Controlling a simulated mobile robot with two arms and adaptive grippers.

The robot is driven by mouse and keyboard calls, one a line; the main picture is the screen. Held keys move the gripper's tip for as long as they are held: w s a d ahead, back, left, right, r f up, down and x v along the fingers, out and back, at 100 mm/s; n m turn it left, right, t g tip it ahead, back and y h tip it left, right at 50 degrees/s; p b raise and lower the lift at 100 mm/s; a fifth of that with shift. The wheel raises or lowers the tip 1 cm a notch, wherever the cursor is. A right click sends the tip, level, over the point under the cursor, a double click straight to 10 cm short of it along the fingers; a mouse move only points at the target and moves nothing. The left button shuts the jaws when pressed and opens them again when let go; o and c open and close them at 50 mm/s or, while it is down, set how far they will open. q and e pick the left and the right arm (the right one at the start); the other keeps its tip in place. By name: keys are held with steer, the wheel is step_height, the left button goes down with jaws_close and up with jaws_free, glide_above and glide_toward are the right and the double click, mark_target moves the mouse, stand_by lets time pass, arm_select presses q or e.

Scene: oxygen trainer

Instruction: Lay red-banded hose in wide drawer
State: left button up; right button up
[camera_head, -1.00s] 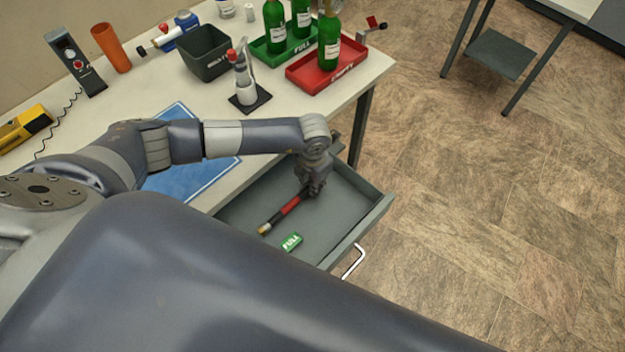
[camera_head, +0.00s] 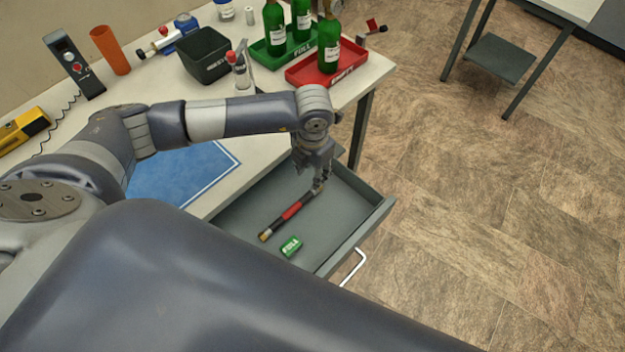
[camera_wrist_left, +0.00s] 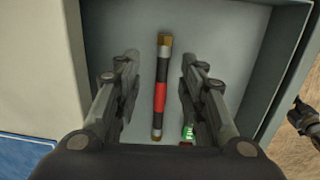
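The red-banded hose (camera_head: 291,210) is a short black tube with a red middle and brass ends. It lies on the floor of the open wide drawer (camera_head: 340,222); the left wrist view shows it too (camera_wrist_left: 160,97). My left gripper (camera_head: 317,178) is above the hose's far end.
A green FULL tag (camera_head: 291,247) lies in the drawer beside the hose. The drawer's white handle (camera_head: 354,267) sticks out in front. On the table are a blue mat (camera_head: 180,175), a black bin (camera_head: 206,57), and green (camera_head: 268,50) and red (camera_head: 328,68) trays with green bottles.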

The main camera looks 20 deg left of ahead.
arm_select(q)
steer(key=shift+s+r, duration=0.15)
steer(key=shift+r, duration=1.75)
steer(key=shift+d, duration=0.1)
